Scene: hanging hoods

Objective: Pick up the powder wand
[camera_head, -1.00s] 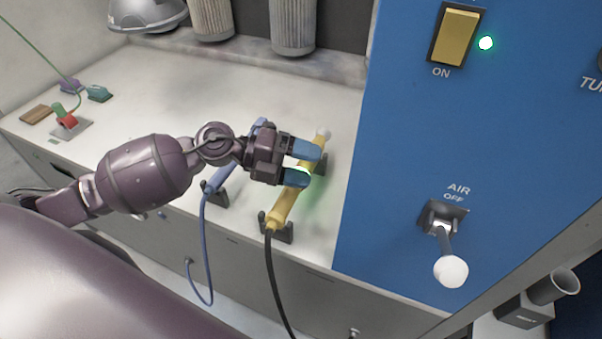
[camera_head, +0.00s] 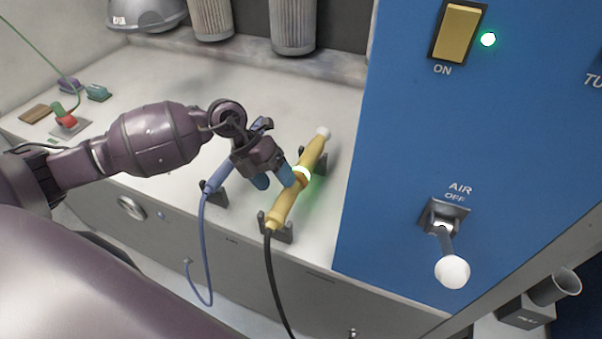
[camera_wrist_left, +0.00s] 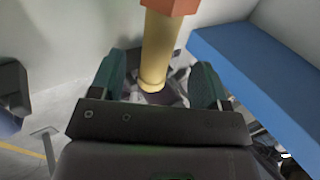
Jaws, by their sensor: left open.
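The yellow wand (camera_head: 285,207), which I take as the powder wand, has a white tip, a glowing green-white ring and a black cable at its lower end. It rests across dark cradles on the white bench. My left gripper (camera_head: 274,179) is open, its blue fingers pointing down just left of the wand's middle. In the left wrist view the yellow wand (camera_wrist_left: 157,50) shows between the two open fingers (camera_wrist_left: 157,85), with an orange part at the top. Whether a finger touches the wand I cannot tell. My right gripper is not in view.
A blue wand (camera_head: 217,177) with a blue hose lies in a cradle to the left. A blue panel (camera_head: 400,130) with an ON switch (camera_head: 456,35) and an AIR lever (camera_head: 446,240) stands close on the right. The bench behind the wand is clear.

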